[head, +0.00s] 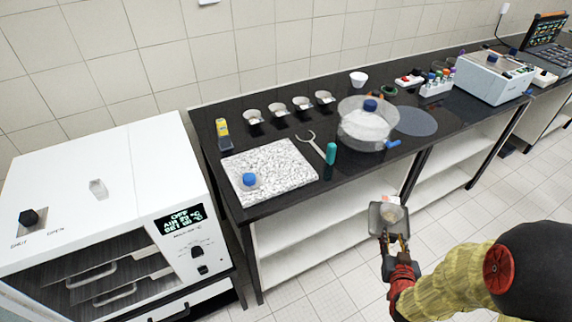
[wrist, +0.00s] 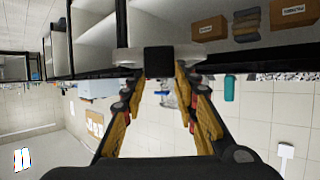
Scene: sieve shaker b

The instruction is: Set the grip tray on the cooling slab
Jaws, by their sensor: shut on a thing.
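The grip tray (head: 376,218) is a small grey square tray with something pale and orange-tinted in it. My gripper (head: 393,246) is shut on its near side and holds it out in front of the bench, over the floor. In the wrist view the tray (wrist: 128,57) shows as a pale edge with a dark grip block between the fingertips (wrist: 163,72). The cooling slab (head: 285,170) is a white speckled stone slab on the bench's left end, up and left of my gripper. A clear blue-knobbed piece (head: 249,180) sits on its near left part; the rest is bare.
Beside the slab are a wrench-like tool (head: 312,143), a teal bottle (head: 331,153) and a yellow-black device (head: 223,133). Several small cups line the back. A large clear bowl (head: 364,128) stands to the right. A white oven (head: 105,195) stands left of the bench (head: 240,212).

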